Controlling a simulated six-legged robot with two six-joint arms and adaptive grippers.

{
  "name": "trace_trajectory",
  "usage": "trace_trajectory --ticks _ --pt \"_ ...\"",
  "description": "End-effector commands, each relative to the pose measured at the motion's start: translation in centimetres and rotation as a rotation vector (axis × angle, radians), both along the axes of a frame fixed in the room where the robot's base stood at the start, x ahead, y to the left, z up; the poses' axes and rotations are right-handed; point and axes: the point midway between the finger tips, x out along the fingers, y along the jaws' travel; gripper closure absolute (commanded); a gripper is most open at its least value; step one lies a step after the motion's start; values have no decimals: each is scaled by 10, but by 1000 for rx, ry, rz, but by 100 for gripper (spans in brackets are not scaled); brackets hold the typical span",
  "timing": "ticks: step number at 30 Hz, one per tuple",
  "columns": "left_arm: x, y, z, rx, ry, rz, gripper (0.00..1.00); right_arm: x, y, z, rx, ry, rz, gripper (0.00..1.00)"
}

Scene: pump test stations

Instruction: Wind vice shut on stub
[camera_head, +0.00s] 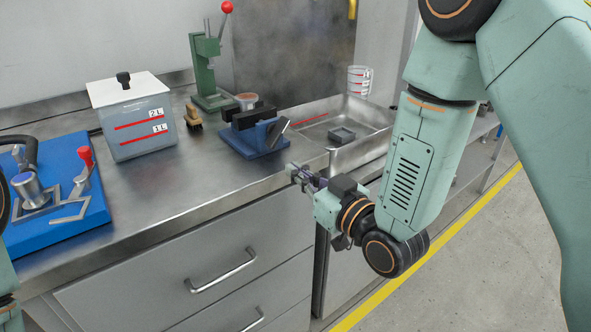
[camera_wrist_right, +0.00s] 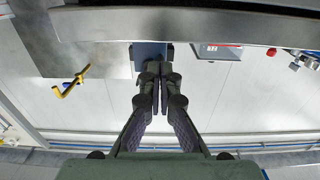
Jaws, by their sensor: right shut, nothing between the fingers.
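The blue vice (camera_head: 262,140) stands on the steel bench near its front edge, with dark jaw blocks on top and a grey handle piece (camera_head: 279,131) at its right end. A short round piece with a brownish top (camera_head: 247,99) shows just behind the jaws; I cannot tell if it is the stub or whether the jaws touch it. My right gripper (camera_head: 297,174) is shut and empty at the bench's front edge, in front of the vice and apart from it. In the right wrist view its fingers (camera_wrist_right: 158,72) meet before a blue part of the vice (camera_wrist_right: 150,49). My left gripper is out of view.
Left of the vice are a brush (camera_head: 193,117), a lidded water tank (camera_head: 133,122) and a blue valve board (camera_head: 75,222). A green press (camera_head: 207,70) stands behind. A sink (camera_head: 372,113) with a measuring cup (camera_head: 358,80) lies right. The front bench top is clear.

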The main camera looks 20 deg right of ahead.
Motion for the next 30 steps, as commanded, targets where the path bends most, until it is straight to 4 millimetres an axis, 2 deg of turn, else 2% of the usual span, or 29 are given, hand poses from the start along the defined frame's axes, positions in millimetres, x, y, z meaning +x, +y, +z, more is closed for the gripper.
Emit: trace_trajectory --ticks 5,12,17,23,30 --pt "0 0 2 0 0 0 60 0 -3 0 7 6 -9 100" --pt "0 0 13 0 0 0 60 4 -36 1 70 19 -59 100" --pt "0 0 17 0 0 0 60 5 -47 -1 57 13 -45 100" --pt "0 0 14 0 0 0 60 8 -38 -4 -2 -1 3 100" --pt "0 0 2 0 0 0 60 33 -29 -5 -5 -3 3 100"
